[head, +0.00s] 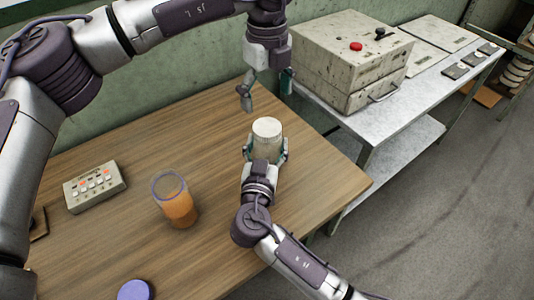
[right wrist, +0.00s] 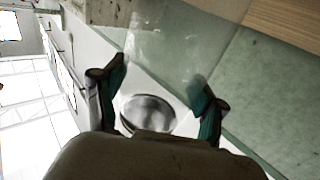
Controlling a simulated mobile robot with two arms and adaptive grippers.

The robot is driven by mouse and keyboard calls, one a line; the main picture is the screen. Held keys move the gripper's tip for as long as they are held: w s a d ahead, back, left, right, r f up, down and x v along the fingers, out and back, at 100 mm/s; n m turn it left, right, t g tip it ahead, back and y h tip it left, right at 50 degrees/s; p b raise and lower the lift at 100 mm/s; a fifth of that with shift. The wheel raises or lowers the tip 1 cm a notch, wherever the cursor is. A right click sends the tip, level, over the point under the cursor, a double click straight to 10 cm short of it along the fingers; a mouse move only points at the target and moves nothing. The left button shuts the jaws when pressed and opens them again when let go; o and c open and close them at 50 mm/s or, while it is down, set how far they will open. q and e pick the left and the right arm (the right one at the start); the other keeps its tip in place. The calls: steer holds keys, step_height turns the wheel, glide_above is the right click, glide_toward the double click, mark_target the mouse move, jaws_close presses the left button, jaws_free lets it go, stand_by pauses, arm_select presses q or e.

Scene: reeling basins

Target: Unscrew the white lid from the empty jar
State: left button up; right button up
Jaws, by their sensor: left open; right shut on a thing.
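The white lid (head: 267,127) sits upright on top of the empty jar (head: 266,151), near the table's back right part. My right gripper (head: 265,150) is shut around the jar's body from the near side, and its fingers hide much of the jar. In the right wrist view the clear glass of the jar (right wrist: 165,50) shows between the two fingers (right wrist: 158,88). My left gripper (head: 266,90) is open and empty, pointing down above and behind the lid, apart from it.
A jar with orange contents (head: 175,203) stands left of my right gripper. A purple lid (head: 135,290) lies at the front. A button box (head: 95,187) is at the left. A metal bench (head: 400,105) with a large box (head: 350,55) stands right of the wooden table (head: 110,235).

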mark_target(267, 127)
arm_select(q)
steer(key=m, duration=0.6)
steer(key=shift+m, duration=0.3)
steer(key=m, duration=0.6)
steer(key=shift+m, duration=0.3)
steer(key=m, duration=0.6)
steer(key=shift+m, duration=0.3)
steer(key=m, duration=0.8)
steer(key=shift+m, duration=0.3)
steer(key=m, duration=0.6)
steer(key=shift+m, duration=0.3)
steer(key=m, duration=0.4)
steer(key=shift+m, duration=0.3)
steer(key=m, duration=0.9)
steer(key=shift+f+m, duration=0.4)
steer(key=shift+m, duration=0.1)
step_height(267, 127, down, 7)
steer(key=shift+f, duration=0.15)
